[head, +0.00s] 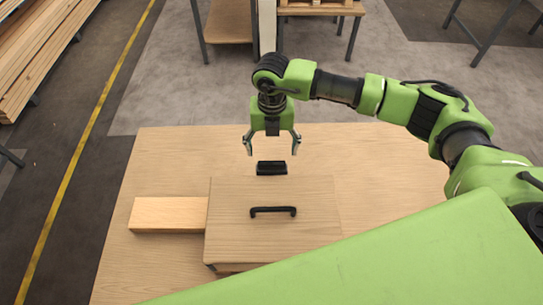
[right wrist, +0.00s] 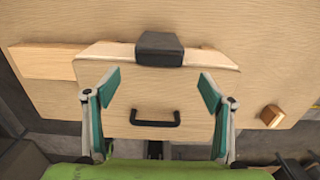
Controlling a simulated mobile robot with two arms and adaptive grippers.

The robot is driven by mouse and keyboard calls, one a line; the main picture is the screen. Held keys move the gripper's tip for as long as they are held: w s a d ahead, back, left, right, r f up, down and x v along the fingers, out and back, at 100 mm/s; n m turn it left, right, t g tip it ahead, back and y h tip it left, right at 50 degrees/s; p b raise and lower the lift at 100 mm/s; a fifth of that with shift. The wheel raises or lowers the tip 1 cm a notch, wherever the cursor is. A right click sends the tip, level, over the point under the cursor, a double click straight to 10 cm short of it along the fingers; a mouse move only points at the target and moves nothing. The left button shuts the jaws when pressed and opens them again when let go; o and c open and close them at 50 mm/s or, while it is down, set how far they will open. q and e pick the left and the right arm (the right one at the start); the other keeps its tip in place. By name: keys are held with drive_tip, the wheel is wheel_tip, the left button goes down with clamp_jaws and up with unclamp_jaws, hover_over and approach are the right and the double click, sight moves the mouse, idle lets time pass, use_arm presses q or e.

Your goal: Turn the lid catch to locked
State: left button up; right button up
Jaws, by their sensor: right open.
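A wooden box with a flat lid (head: 235,192) sits on the table. The lid also shows in the right wrist view (right wrist: 200,105), with a black handle (head: 273,211) at its middle. A black block-shaped catch (head: 271,168) sits at the lid's far edge; it also shows in the right wrist view (right wrist: 159,48). I cannot tell which way the catch is turned. My right gripper (head: 271,146) points down, open and empty, above and slightly beyond the catch, apart from it. In the right wrist view its fingers (right wrist: 158,80) are spread wide. My left gripper is not in view.
A wooden board (head: 168,214) lies left of the box on the table (head: 160,160). A small wooden block (right wrist: 271,116) shows at the right of the wrist view. The table beyond the box is clear. My green arm hides the near right.

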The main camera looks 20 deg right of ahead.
sight(272, 163)
wheel_tip(272, 163, down, 6)
drive_tip(key=shift+r+p, duration=0.15)
drive_tip(key=shift+p, duration=0.5)
drive_tip(key=shift+f, duration=0.5)
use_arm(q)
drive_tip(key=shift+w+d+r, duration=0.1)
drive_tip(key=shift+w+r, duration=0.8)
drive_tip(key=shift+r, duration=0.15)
use_arm(e)
drive_tip(key=shift+w+f, duration=0.1)
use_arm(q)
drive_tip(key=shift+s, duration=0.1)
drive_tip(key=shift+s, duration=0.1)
use_arm(e)
drive_tip(key=c, duration=1.1)
